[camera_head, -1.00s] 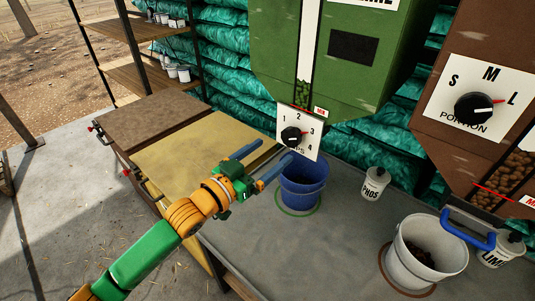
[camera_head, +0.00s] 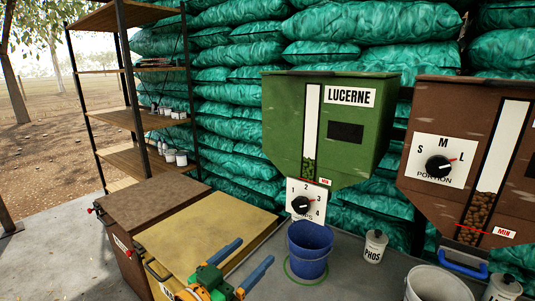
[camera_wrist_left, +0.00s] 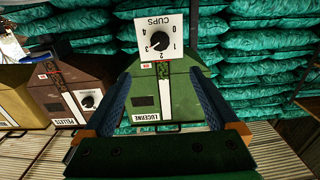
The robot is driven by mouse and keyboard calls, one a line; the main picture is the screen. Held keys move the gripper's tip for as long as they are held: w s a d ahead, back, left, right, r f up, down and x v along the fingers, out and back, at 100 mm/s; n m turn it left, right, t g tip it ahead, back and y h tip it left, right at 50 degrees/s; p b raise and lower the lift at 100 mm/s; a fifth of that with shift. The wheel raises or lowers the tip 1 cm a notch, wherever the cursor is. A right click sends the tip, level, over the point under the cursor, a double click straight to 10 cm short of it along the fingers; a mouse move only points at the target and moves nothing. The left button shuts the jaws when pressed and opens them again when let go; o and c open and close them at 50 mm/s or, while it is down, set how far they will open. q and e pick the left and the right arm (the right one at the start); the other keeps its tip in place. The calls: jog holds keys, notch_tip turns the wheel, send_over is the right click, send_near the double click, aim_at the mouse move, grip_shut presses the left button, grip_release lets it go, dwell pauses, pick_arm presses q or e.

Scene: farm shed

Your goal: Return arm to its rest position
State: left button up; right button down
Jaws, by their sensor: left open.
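My left gripper (camera_head: 255,250) is at the bottom of the head view, with its two blue fingers spread and nothing between them. It is in front of the yellow bin lid, left of the blue bucket (camera_head: 310,262). Most of my left arm is below the picture edge. In the left wrist view the open fingers (camera_wrist_left: 160,78) frame the green lucerne hopper (camera_wrist_left: 170,98) and its cups dial (camera_wrist_left: 160,41), with no object held. The same lucerne hopper (camera_head: 325,125) and dial (camera_head: 302,204) show in the head view. My right gripper does not show.
A yellow-lidded bin (camera_head: 205,228) and a brown-lidded bin (camera_head: 150,198) stand at left. The bench carries a PHOS tub (camera_head: 375,248) and a white bucket (camera_head: 437,284). A brown hopper (camera_head: 415,175) with a portion dial (camera_head: 439,165) hangs at right. Shelves (camera_head: 135,119) stand at the back left.

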pick_arm(q)
jog(key=s+a+f+n+g+y+p, duration=0.2)
jog(key=s+a+f+y, duration=0.3)
jog(key=f, duration=0.8)
jog(key=s+a+f+n+g+y+p, duration=0.1)
jog(key=a+f+n+g+y+p, duration=0.15)
jog(key=a+f, duration=0.75)
jog(key=s+f+g+y+p, duration=0.2)
jog(key=s+f+g, duration=0.2)
jog(key=s+f, duration=0.95)
jog(key=s+f+g, duration=0.2)
jog(key=s+f, duration=0.1)
jog(key=s, duration=0.8)
jog(key=s+f+g+y+p, duration=0.1)
jog(key=s+f+g, duration=0.2)
jog(key=s, duration=0.9)
jog(key=shift+f, duration=0.15)
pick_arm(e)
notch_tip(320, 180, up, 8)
pick_arm(q)
jog(key=shift+w, duration=0.15)
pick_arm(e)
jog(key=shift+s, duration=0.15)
pick_arm(q)
jog(key=shift+a, duration=0.1)
